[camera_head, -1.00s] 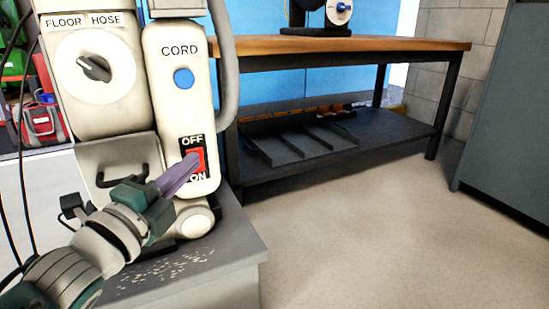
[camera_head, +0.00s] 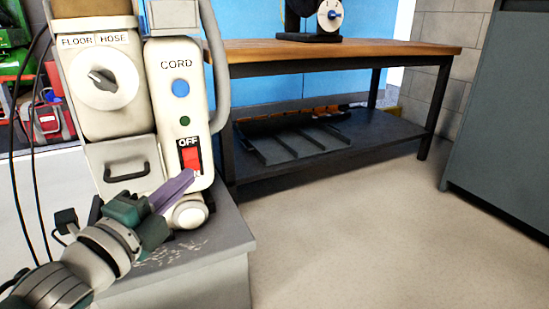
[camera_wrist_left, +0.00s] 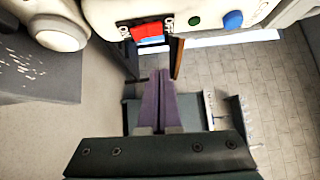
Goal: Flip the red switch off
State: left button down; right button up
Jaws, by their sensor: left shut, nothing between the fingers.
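The red switch (camera_head: 192,159) sits on the front of the cream CORD panel (camera_head: 170,105), with OFF printed above it and ON partly hidden below. It also shows in the left wrist view (camera_wrist_left: 146,31), at the top. My left gripper (camera_head: 189,177) is shut and empty, its purple fingers pointing up at the lower end of the switch. In the left wrist view the fingers (camera_wrist_left: 162,76) lie just below the switch, apart from it. I cannot tell which way the switch is tipped. My right gripper is not in view.
A blue button (camera_head: 180,88) and a dark green dot (camera_head: 185,121) are above the switch. A knob (camera_head: 103,80) is left of the panel, and a handle (camera_head: 126,171) is below the knob. A workbench (camera_head: 330,50) stands behind right. The floor at right is clear.

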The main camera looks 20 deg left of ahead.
pick_arm(q)
jog(key=s+r+p, duration=0.1)
jog(key=s+p, duration=0.1)
jog(key=s, duration=0.5)
jog(key=shift+s+a+p, duration=0.25)
jog(key=shift+a+p, duration=0.1)
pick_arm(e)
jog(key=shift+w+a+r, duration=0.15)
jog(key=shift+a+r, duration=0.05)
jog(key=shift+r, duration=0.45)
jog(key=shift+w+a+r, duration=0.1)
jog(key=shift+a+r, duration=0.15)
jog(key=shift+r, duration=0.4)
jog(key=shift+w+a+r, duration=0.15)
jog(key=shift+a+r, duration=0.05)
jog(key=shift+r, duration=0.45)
